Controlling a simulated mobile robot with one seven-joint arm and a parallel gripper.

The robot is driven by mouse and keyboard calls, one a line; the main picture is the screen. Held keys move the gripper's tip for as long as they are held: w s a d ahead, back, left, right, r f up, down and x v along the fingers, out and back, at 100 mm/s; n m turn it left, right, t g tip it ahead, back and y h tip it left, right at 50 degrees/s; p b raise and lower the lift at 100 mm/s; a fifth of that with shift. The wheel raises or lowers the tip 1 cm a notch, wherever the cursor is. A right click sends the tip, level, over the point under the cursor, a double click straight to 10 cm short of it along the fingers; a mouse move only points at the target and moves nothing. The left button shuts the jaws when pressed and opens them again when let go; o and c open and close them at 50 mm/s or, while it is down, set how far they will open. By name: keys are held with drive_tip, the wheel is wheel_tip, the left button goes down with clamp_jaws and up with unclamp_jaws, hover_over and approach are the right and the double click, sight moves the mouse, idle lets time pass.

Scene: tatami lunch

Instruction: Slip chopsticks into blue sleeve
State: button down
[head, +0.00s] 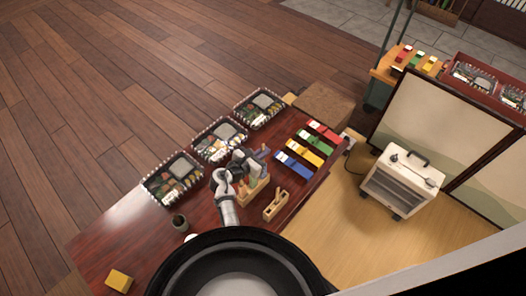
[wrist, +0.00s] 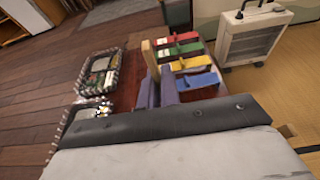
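The blue sleeve (head: 293,166) lies on the dark red table, the nearest of a row of coloured sleeves with white ends. In the wrist view, the blue sleeve (wrist: 198,82) lies just right of the fingers. My gripper (wrist: 157,90) has its purple-grey fingers closed around a pale wooden piece (wrist: 149,58), which looks like the chopsticks and points away, upward in the picture. In the head view, my gripper (head: 262,153) is above the table, left of the blue sleeve. The chopsticks' lower part is hidden by the fingers.
A wooden holder (head: 242,197) with coloured-topped items stands below my gripper. A small wooden box (head: 275,205) is right of it. Yellow (head: 304,152), green (head: 315,141) and red (head: 325,131) sleeves lie beyond the blue one. Bento trays (head: 220,139) line the left edge.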

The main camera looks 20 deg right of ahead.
drive_tip(key=shift+f, duration=0.15)
drive_tip(key=c, duration=1.1)
unclamp_jaws()
drive_tip(key=shift+o, duration=0.2)
drive_tip(key=shift+a, duration=0.1)
drive_tip(key=v, duration=1.3)
drive_tip(key=shift+s+a+r+b, duration=0.15)
drive_tip(key=shift+a+r+b, duration=0.1)
drive_tip(key=shift+b, duration=0.1)
